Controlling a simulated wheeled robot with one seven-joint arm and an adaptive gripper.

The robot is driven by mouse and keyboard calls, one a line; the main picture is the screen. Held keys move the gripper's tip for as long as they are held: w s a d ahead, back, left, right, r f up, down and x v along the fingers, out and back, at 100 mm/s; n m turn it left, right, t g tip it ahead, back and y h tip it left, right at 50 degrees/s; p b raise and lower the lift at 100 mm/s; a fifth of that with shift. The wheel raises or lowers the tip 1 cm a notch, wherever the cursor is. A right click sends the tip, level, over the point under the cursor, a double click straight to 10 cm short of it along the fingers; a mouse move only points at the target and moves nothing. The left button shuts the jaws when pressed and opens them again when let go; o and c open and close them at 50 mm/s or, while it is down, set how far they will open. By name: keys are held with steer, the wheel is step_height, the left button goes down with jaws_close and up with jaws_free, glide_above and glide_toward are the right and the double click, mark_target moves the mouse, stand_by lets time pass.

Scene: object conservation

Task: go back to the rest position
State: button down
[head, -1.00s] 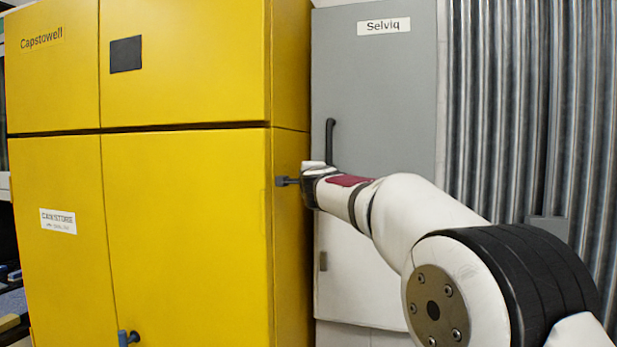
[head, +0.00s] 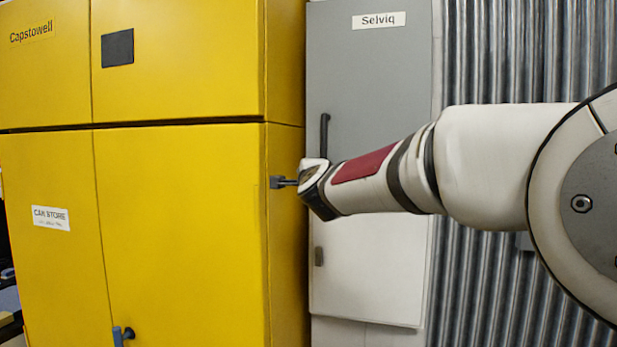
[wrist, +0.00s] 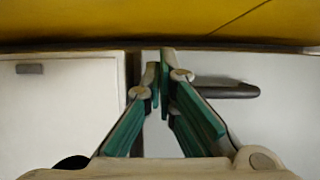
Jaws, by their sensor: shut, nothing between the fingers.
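My gripper (head: 277,182) is at the end of my outstretched arm, in front of the right edge of the yellow cabinet (head: 185,230) in the head view. Its fingers look small and dark there, and I cannot tell whether they touch the cabinet. In the wrist view, the green-padded fingers (wrist: 161,75) converge and are shut, with nothing between them. The yellow cabinet's surface (wrist: 100,22) fills the top of that view, beyond the fingertips.
The grey Selviq cabinet (head: 375,80) stands right of the yellow one, with a dark vertical handle (head: 324,135). Its handle also shows in the wrist view (wrist: 228,90). A corrugated metal wall (head: 520,60) is at the right. A blue-grey handle (head: 122,335) is low on the yellow cabinet.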

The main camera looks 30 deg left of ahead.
steer(key=shift+v, duration=1.45)
steer(key=s+d+f+n+g+h, duration=0.1)
steer(key=s+d+f+n, duration=0.15)
steer(key=d, duration=0.65)
steer(key=s+d+f+n+g+h+b, duration=0.1)
steer(key=s+d+n+g+h, duration=0.15)
steer(key=d, duration=0.65)
steer(key=s+d+f+n+g, duration=0.1)
steer(key=s+d+f+n, duration=0.2)
steer(key=d, duration=0.6)
steer(key=s+d+f+n+g+h, duration=0.1)
steer(key=s+d+f+h, duration=0.1)
steer(key=s+d+f, duration=0.3)
steer(key=s+d+f+n+g+h, duration=0.1)
steer(key=s+d+f, duration=0.4)
steer(key=s+d, duration=0.6)
steer(key=s+d+f+n+g+h+b, duration=0.1)
steer(key=s+d+f+g+h, duration=0.2)
steer(key=s+d+f, duration=0.2)
steer(key=s+d, duration=0.3)
steer(key=shift+f, duration=0.35)
steer(key=shift+s+h, duration=0.1)
steer(key=shift+h, duration=0.15)
